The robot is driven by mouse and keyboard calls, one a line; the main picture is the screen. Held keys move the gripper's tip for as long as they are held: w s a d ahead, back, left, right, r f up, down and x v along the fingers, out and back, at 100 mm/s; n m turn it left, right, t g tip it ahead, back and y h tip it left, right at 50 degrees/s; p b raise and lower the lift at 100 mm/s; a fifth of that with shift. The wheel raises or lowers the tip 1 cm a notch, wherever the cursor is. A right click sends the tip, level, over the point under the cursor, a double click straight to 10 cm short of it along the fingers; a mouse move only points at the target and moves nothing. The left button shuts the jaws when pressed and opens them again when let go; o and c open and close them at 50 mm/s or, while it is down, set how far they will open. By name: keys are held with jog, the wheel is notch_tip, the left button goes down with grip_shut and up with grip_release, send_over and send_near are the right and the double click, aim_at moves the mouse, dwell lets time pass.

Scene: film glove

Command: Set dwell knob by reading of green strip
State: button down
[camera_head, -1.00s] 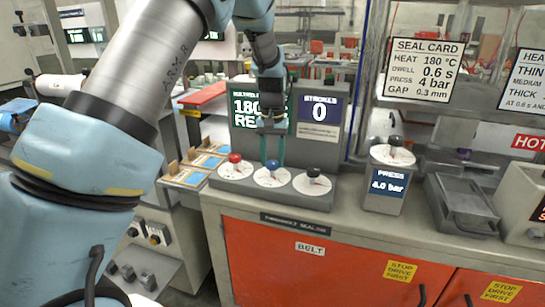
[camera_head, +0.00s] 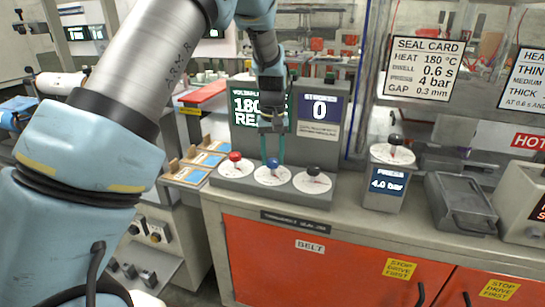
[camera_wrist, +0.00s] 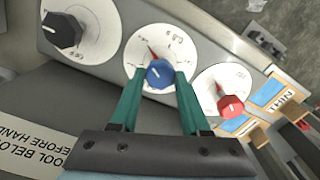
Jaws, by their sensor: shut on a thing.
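The blue knob (camera_head: 272,163) is the middle one of three on the grey sloped panel. In the wrist view the blue knob (camera_wrist: 159,73) sits on a white dial (camera_wrist: 140,42) with a red pointer. My gripper (camera_head: 272,158) reaches down over it, and its green fingers (camera_wrist: 156,76) are shut on the knob from both sides. A red knob (camera_head: 235,157) and a black knob (camera_head: 313,171) stand on either side. The seal card (camera_head: 423,70) reads heat 180 °C, dwell 0.6 s, press 4 bar, gap 0.3 mm. I cannot make out a green strip.
Behind the knobs a green display (camera_head: 248,112) shows 180, partly hidden by my arm; a blue one (camera_head: 320,109) shows 0. The press unit (camera_head: 386,183) reads 4.0 bar at right. Blue-and-tan cards (camera_head: 203,160) lie left. A grey tray (camera_head: 461,205) stands farther right.

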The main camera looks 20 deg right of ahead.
aim_at(272, 160)
jog(key=shift+c, duration=1.9)
grip_release()
notch_tip(272, 160, up, 11)
jog(key=b, duration=0.2)
jog(key=shift+a+f, duration=0.1)
jog(key=a+f+n, duration=0.1)
jog(key=a+f, duration=0.1)
jog(key=a, duration=0.9)
jog(key=a+f+n, duration=0.1)
jog(key=a+f, duration=0.1)
jog(key=a, duration=0.8)
jog(key=s+a+f, duration=0.2)
jog(key=s+a, duration=0.3)
jog(key=a, duration=0.2)
jog(key=s+a+f+n+t, duration=0.1)
jog(key=s+a+f, duration=0.1)
jog(key=s+a, duration=0.3)
jog(key=a, duration=0.3)
jog(key=shift+s+a+t, duration=0.15)
jog(key=shift+s+t, duration=0.15)
jog(key=shift+s, duration=0.05)
